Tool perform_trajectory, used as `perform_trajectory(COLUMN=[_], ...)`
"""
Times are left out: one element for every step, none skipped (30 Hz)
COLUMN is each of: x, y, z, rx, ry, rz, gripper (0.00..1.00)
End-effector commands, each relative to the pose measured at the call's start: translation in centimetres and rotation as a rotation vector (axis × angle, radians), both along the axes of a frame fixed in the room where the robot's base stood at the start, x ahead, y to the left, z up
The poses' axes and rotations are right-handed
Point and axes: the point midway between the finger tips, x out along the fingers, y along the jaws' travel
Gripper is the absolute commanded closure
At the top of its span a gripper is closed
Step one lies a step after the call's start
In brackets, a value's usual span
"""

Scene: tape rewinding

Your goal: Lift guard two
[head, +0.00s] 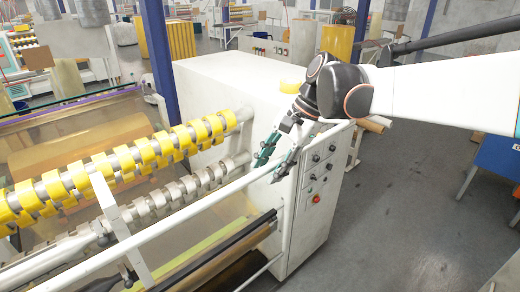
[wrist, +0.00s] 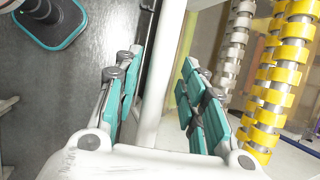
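A long white guard bar (head: 190,205) runs along the front of the tape machine, rising from lower left to upper right. In the wrist view the white bar (wrist: 165,62) lies between my fingers, with a gap on each side. My gripper (head: 271,162) is open near the right end of the bar, its teal-padded fingers pointing down and left. In the wrist view my gripper (wrist: 158,80) shows both fingers apart with nothing pinched. How deep the bar sits between the fingers is hard to tell. No other bar is marked as guard two.
A shaft of yellow rings (head: 105,165) and a shaft of pale rings (head: 150,200) lie behind the bar. The white machine cabinet (head: 225,95) with a control panel (head: 318,165) stands beside my gripper. Open grey floor (head: 425,200) lies to the right.

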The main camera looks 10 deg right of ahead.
Motion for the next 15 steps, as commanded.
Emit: perform_trajectory(x=[0.0, 0.0, 0.0, 0.0, 0.0, 0.0, 0.0, 0.0, 0.0, 0.0, 0.0, 0.0, 0.0, 0.0, 0.0], y=[-0.1, -0.1, -0.3, -0.4, -0.6, -0.8, -1.1, -1.3, -1.7, -2.0, -2.3, -2.7, -3.0, -3.2, -3.6], z=[0.1, 0.2, 0.4, 0.7, 0.9, 1.5, 1.9, 2.4, 3.1, 3.7, 4.2, 5.0, 5.6, 6.1, 6.8], rx=[0.0, 0.0, 0.0, -0.001, -0.001, -0.001, -0.001, 0.0, 0.0, 0.0, 0.0, 0.0, -0.001, 0.0, 0.0], ry=[0.0, 0.0, 0.0, 0.0, 0.0, 0.001, 0.0, 0.0, 0.0, 0.0, 0.0, 0.0, 0.001, 0.001, 0.001], rz=[0.0, -0.001, -0.001, -0.002, -0.002, -0.003, -0.002, -0.002, -0.002, -0.002, -0.003, -0.003, -0.003, -0.002, -0.002], gripper=[0.62, 0.62, 0.62, 0.62, 0.62, 0.62, 0.62, 0.62, 0.62, 0.62, 0.62, 0.62, 0.62, 0.62, 0.62])
